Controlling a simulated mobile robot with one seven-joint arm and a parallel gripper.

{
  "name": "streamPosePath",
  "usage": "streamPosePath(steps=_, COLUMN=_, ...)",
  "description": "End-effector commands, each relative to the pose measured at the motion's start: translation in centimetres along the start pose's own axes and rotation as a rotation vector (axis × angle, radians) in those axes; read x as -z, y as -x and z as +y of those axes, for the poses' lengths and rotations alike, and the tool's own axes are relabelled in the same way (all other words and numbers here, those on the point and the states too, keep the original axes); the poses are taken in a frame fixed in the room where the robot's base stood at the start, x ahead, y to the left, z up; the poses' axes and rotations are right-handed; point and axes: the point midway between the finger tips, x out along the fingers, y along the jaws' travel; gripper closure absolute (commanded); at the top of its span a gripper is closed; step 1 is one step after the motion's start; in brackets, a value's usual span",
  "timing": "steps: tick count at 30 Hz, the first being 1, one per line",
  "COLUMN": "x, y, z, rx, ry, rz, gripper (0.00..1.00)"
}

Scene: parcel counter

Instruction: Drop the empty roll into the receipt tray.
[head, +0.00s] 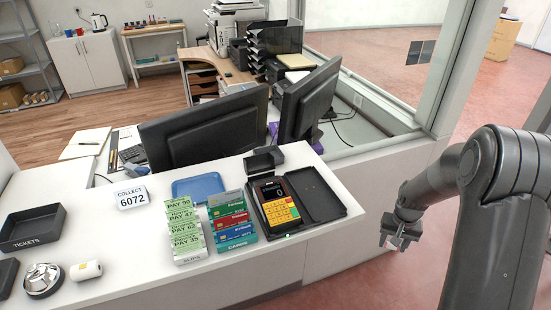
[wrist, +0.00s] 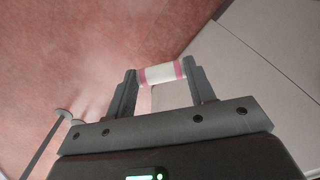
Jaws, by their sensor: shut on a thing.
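My gripper (head: 398,244) is out over the floor, right of the counter's end and apart from it. In the wrist view my gripper (wrist: 160,80) is shut on a small white roll with pink ends (wrist: 161,74), held crosswise between the fingertips. The roll shows only as a small pale and red patch in the head view. I cannot tell which is the receipt tray.
On the white counter (head: 150,287) stand a black TICKETS tray (head: 32,240), a bell (head: 42,280), another white roll (head: 86,270), a slips rack (head: 186,232), a cards rack (head: 231,221) and a small black box (head: 263,160). Monitors (head: 205,128) stand behind.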

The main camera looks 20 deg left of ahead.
Motion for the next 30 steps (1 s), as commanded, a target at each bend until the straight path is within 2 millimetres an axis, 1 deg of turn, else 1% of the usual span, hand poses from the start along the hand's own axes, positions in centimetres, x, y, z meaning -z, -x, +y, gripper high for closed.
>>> streamPosePath(steps=1, x=1.9, y=1.3, z=-1.7, rx=0.001, ry=0.025, rz=0.007, gripper=0.97)
streamPosePath(steps=3, x=4.0, y=3.1, z=-3.9, rx=0.001, ry=0.052, rz=0.006, gripper=0.97)
streamPosePath(steps=5, x=5.6, y=4.7, z=-5.9, rx=0.002, ry=0.073, rz=0.006, gripper=0.97)
streamPosePath(steps=6, x=6.6, y=5.9, z=-7.1, rx=0.002, ry=0.086, rz=0.006, gripper=0.97)
streamPosePath(steps=8, x=7.9, y=7.6, z=-9.0, rx=0.002, ry=0.106, rz=0.005, gripper=0.97)
streamPosePath(steps=12, x=10.4, y=11.9, z=-13.3, rx=0.002, ry=0.142, rz=0.005, gripper=0.97)
streamPosePath(steps=18, x=12.4, y=17.7, z=-18.5, rx=0.002, ry=0.177, rz=0.004, gripper=0.97)
streamPosePath(steps=24, x=13.3, y=22.8, z=-23.2, rx=0.002, ry=0.184, rz=0.002, gripper=0.97)
streamPosePath(steps=27, x=13.5, y=24.8, z=-25.7, rx=0.003, ry=0.170, rz=0.001, gripper=0.97)
streamPosePath(steps=29, x=13.5, y=25.7, z=-27.3, rx=0.002, ry=0.154, rz=-0.001, gripper=0.97)
streamPosePath(steps=30, x=13.4, y=26.2, z=-28.4, rx=0.002, ry=0.142, rz=0.000, gripper=0.97)
